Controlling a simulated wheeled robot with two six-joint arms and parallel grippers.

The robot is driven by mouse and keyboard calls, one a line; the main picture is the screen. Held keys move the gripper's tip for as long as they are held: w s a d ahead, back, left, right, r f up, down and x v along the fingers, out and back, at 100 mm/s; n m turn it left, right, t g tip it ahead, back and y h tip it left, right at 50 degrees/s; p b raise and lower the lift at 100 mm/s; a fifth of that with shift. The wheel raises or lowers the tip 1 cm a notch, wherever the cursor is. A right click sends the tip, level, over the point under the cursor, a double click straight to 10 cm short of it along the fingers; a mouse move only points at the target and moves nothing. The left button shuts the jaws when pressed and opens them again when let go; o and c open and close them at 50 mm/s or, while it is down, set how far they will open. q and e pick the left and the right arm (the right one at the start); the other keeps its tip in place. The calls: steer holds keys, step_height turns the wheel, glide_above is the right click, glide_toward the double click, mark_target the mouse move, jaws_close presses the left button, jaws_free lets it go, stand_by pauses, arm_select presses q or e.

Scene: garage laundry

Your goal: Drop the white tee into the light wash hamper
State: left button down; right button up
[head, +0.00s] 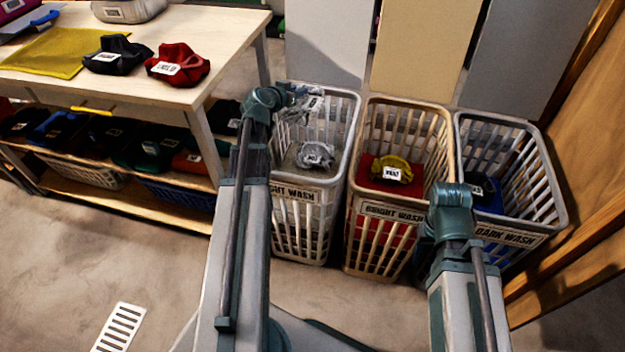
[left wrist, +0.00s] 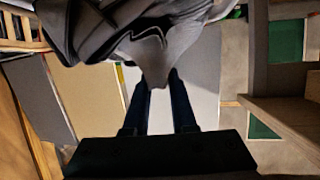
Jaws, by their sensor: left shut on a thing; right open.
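My left gripper (head: 290,95) is shut on the white tee (head: 309,106), which looks greyish and crumpled. The tee shows over the back left part of the light wash hamper (head: 319,225). The hamper's label reads "IGHT WASH", its first letter hidden by my left arm. In the left wrist view the tee (left wrist: 150,45) hangs bunched at the tips of my left gripper (left wrist: 160,85). Another pale grey garment (head: 315,155) with a tag lies inside this hamper. My right arm reaches in front of the dark wash hamper; its fingers are hidden.
The bright wash hamper (head: 360,207) holds yellow and red clothes. The dark wash hamper (head: 545,229) stands to its right, holding dark and blue clothes. A table (head: 150,88) at left bears a dark and a red garment. Wooden framing (head: 585,185) borders the right side.

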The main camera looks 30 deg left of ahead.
arm_select(q)
steer(key=shift+f+b, duration=3)
steer(key=shift+f, duration=0.05)
steer(key=shift+r, duration=0.1)
steer(key=c, duration=0.6)
jaws_free()
steer(key=shift+c, duration=0.2)
steer(key=p+v, duration=0.5)
steer(key=v, duration=0.8)
steer(key=shift+s+r, duration=0.15)
steer(key=shift+s, duration=0.15)
